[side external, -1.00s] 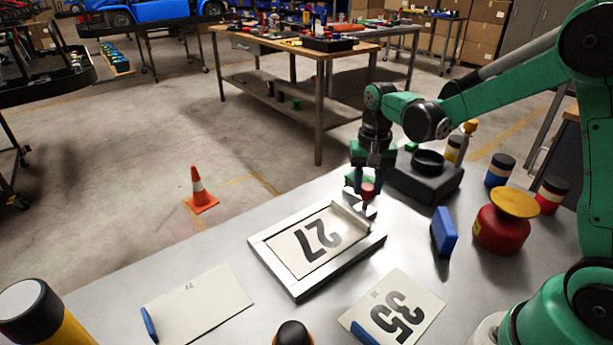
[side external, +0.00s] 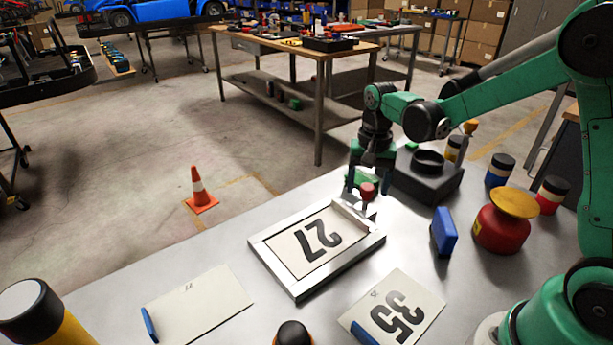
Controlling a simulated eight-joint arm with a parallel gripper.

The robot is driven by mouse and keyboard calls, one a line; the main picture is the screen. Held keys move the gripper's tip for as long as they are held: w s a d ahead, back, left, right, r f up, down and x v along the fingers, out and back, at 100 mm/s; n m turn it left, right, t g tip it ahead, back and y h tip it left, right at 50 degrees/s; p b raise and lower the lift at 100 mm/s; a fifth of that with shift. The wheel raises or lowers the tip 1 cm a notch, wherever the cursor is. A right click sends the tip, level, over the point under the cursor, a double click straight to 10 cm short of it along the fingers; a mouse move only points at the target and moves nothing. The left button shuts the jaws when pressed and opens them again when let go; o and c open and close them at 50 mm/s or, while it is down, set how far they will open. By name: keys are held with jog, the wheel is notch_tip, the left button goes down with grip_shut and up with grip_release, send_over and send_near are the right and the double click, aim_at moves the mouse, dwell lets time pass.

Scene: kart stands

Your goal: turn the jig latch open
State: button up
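The jig is a silver metal frame (side external: 341,265) lying flat on the bench, with a white plate marked 27 (side external: 306,243) inside it. The latch's red knob (side external: 367,191) stands on a short post at the frame's far right corner. A pale bar (side external: 352,214) runs along that end of the frame. My gripper (side external: 363,184) points down at the knob, with its green fingers spread apart. One finger is left of the knob and the other is close behind or beside it. Whether either finger touches the knob cannot be told.
A dark block with a round ring (side external: 428,160) stands right behind my gripper. A blue block (side external: 443,232) and a red can with a yellow top (side external: 502,222) stand to the right.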

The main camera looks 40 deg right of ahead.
aim_at(367, 187)
jog(key=shift+r, duration=2.8)
jog(key=shift+a+r, duration=0.1)
jog(key=s+a+r+n+t, duration=0.2)
jog(key=s+a+n+t, duration=0.4)
jog(key=s+n+t, duration=0.1)
jog(key=shift+s+a+n, duration=0.35)
jog(key=shift+s+n, duration=0.3)
jog(key=shift+n, duration=0.45)
jog(key=shift+r, duration=0.1)
